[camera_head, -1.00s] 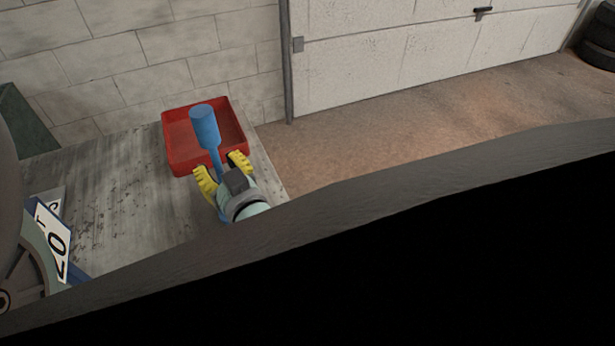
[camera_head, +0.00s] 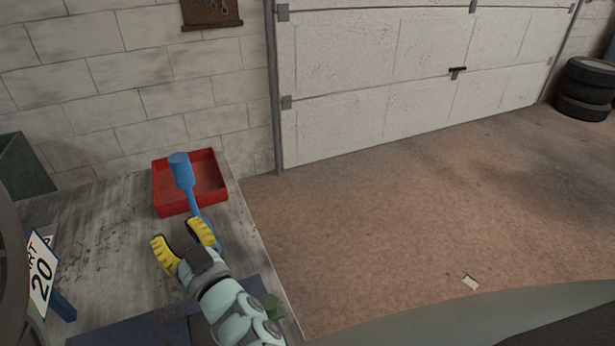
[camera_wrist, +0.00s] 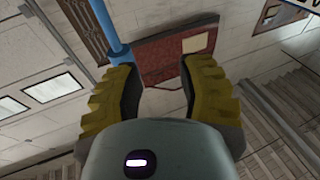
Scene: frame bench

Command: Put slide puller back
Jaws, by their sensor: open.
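The slide puller is a blue tool with a thick cylindrical head (camera_head: 183,172) and a thin rod. It looks roughly upright, slightly tilted, its head overlapping the red tray (camera_head: 181,208) in the head view. I cannot tell what it rests on. My gripper (camera_head: 184,240) has yellow ribbed fingers, open, on the near side of the tray. The rod runs down behind the right finger, not between the fingertips. In the wrist view the blue rod (camera_wrist: 113,32) passes beside the left finger, outside the empty gap of my gripper (camera_wrist: 163,80). The rod's lower end is mostly hidden.
The tray sits on a worn grey bench (camera_head: 115,222) near the block wall. A number plate (camera_head: 42,275) stands at the left, and a dark green box (camera_head: 24,165) is behind it. Open floor (camera_head: 400,200) lies right of the bench. Tyres (camera_head: 585,88) stand far right.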

